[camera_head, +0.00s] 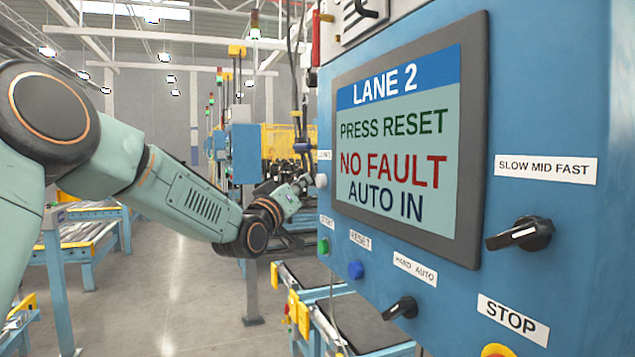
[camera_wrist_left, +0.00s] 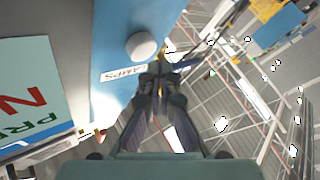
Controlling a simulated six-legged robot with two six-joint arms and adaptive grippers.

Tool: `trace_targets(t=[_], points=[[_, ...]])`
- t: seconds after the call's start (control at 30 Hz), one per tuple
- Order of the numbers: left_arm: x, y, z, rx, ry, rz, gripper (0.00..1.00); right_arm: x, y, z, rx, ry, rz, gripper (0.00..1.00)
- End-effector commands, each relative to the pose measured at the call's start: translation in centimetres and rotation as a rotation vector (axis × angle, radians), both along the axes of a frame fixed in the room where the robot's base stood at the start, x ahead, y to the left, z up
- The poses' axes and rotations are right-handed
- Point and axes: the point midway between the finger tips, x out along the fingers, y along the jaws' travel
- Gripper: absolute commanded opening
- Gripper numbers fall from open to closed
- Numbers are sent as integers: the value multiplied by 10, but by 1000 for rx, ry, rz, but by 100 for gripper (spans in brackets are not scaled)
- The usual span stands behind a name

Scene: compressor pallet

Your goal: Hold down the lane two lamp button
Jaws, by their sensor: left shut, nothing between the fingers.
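The lane two panel is a blue box (camera_head: 560,90) with a screen (camera_head: 410,140) reading LANE 2, PRESS RESET, NO FAULT, AUTO IN. The lamp button is a pale round knob (camera_head: 321,181) on the panel's left edge, left of the screen. In the left wrist view the lamp button (camera_wrist_left: 140,46) sits above a LAMPS label (camera_wrist_left: 122,74). My left gripper (camera_head: 305,181) is shut and empty, just left of the button in the head view. In the left wrist view its fingertips (camera_wrist_left: 158,72) are below and right of the button. I cannot tell whether they touch it. My right gripper is out of view.
Below the screen are a green START button (camera_head: 323,246), a blue RESET button (camera_head: 355,270) and a HAND/AUTO switch (camera_head: 400,309). A speed knob (camera_head: 520,234) and STOP label (camera_head: 513,320) are at right. Conveyors (camera_head: 90,232) stand behind my left arm.

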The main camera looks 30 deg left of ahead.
Motion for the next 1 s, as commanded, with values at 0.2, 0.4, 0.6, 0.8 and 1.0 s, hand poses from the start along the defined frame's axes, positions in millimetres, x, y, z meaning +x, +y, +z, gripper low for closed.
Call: trace_targets(t=[0.2,0.4,0.6,0.8,1.0], points=[[4,-4,-1,0,0,0,0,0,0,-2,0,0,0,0],[7,-6,0,0,0,-1,0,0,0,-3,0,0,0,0],[7,-6,0,0,0,0,0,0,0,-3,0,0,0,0],[8,-7,0,1,0,0,0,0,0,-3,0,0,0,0],[10,-8,-1,1,1,0,0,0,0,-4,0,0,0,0]])
